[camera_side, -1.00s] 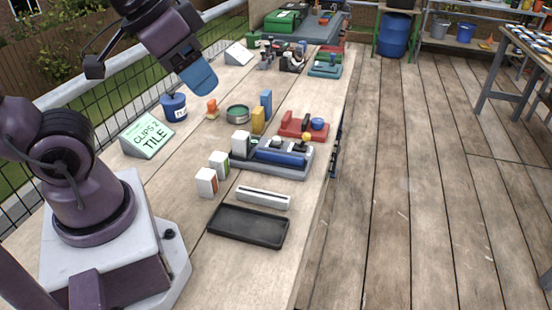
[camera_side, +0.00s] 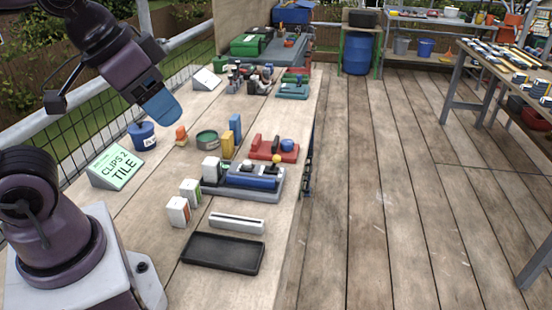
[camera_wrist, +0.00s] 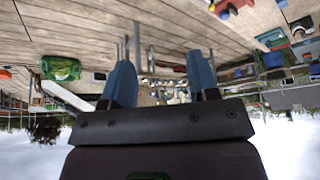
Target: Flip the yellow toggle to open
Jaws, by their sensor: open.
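Whether the knob is in an open or closed position is too small to tell. My gripper (camera_side: 162,110) has blue fingers and hangs high over the left side of the bench, to the left of and well apart from the device. In the wrist view, the two blue fingers (camera_wrist: 160,82) stand apart with nothing between them. I cannot make out the toggle in the wrist view.
A red device (camera_side: 274,150) stands just behind the grey one. A yellow block (camera_side: 227,145), a blue block (camera_side: 235,127), white boxes (camera_side: 178,211), a green round tin (camera_side: 207,138) and a black tray (camera_side: 222,253) are nearby. A green sign (camera_side: 115,166) stands at left.

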